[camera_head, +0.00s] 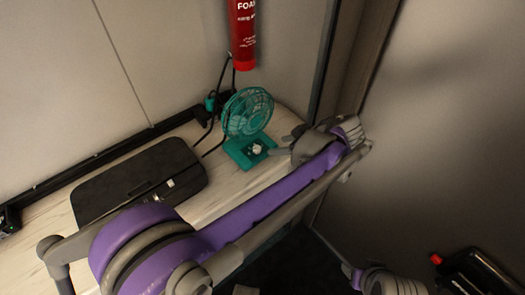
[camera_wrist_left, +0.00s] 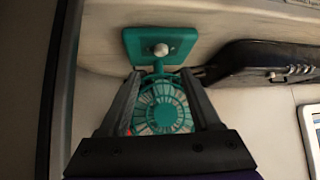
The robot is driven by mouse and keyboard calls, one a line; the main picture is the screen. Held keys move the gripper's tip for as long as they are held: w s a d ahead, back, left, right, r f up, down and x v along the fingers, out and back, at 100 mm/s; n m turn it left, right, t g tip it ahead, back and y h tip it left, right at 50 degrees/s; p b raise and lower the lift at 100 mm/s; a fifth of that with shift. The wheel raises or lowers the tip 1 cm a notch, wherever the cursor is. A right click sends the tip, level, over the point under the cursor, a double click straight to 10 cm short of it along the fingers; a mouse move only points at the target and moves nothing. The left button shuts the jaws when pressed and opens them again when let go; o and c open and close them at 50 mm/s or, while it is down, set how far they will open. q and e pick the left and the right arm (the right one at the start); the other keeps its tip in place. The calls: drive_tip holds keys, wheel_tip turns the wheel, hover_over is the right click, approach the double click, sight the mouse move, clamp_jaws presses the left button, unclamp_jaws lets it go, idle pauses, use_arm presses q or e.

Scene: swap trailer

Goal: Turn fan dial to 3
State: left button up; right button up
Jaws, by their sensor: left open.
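The teal fan (camera_head: 248,112) stands on the light wooden counter, with its round cage above a square base. The fan dial (camera_head: 257,149) is a pale knob on top of the base; the setting it points to is too small to read. My left gripper (camera_head: 281,146) is open and empty, just right of the base. In the left wrist view the dial (camera_wrist_left: 161,50) lies beyond the open fingertips (camera_wrist_left: 160,74), apart from them. The fan cage (camera_wrist_left: 163,108) shows in the gap between the fingers there. A purple and grey part of mine shows at the bottom right of the head view.
A black case (camera_head: 135,178) lies on the counter (camera_head: 227,190) left of the fan; it also shows in the left wrist view (camera_wrist_left: 262,62). A red cylinder (camera_head: 243,35) is on the wall above the fan. Dark cables run behind the fan. A wall corner rises at the right.

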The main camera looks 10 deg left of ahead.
sight(258, 149)
use_arm(q)
drive_tip(key=b+x, duration=0.2)
drive_tip(key=x, duration=0.8)
drive_tip(key=shift+a+f, duration=0.15)
drive_tip(key=shift+a, duration=0.1)
clamp_jaws()
